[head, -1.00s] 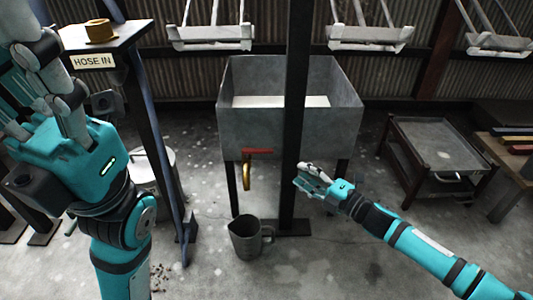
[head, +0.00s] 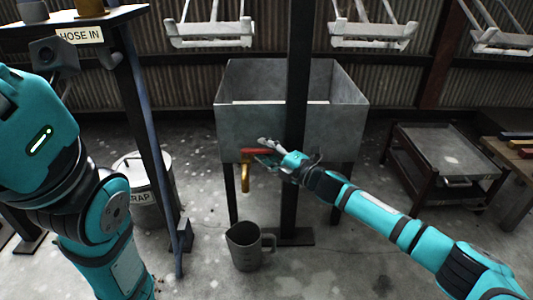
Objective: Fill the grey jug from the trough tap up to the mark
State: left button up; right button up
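The grey jug (head: 246,250) stands upright on the floor under the trough, with its handle to the right. The grey metal trough (head: 238,125) stands behind it on dark legs. Its brass tap (head: 245,172) points down above the jug and has a red lever (head: 258,152). I see no water at the spout. My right gripper (head: 264,152) is at the right end of the red lever with its fingers apart; contact is unclear. The jug's mark and its inside level cannot be made out. My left arm is at the left edge, and its fingers are out of the frame.
A dark post (head: 296,110) stands in front of the trough, close to my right gripper. A "HOSE IN" stand (head: 112,20) and a lidded bin (head: 147,192) are on the left. A low cart (head: 440,150) is on the right. White hangers (head: 372,35) hang above.

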aim_at(261, 153)
grip_shut()
jog(key=shift+s, duration=0.1)
dwell(0.4)
jog(key=shift+s+a+m+t+h+p, duration=0.1)
jog(key=shift+s+m+t+h+p, duration=0.25)
jog(key=shift+m+t+h, duration=0.2)
jog(key=shift+s+a+m+t+h+p, duration=0.1)
jog(key=shift+s+m+t+h+p, duration=0.1)
jog(key=shift+m+t+h+p, duration=0.35)
jog(key=m+h, duration=0.1)
jog(key=s+t+h, duration=0.1)
jog(key=h, duration=0.1)
jog(key=shift+f+m, duration=0.15)
jog(key=shift+m, duration=0.25)
jog(key=shift+s+a+m+t+h+b, duration=0.1)
jog(key=shift+s+m+t+h+b, duration=0.1)
jog(key=shift+m+t+h, duration=0.4)
jog(key=shift+s+a+m+t+h+b, duration=0.15)
jog(key=shift+m+h, duration=0.25)
jog(key=shift+h, duration=0.5)
jog(key=shift+s, duration=0.1)
grip_release()
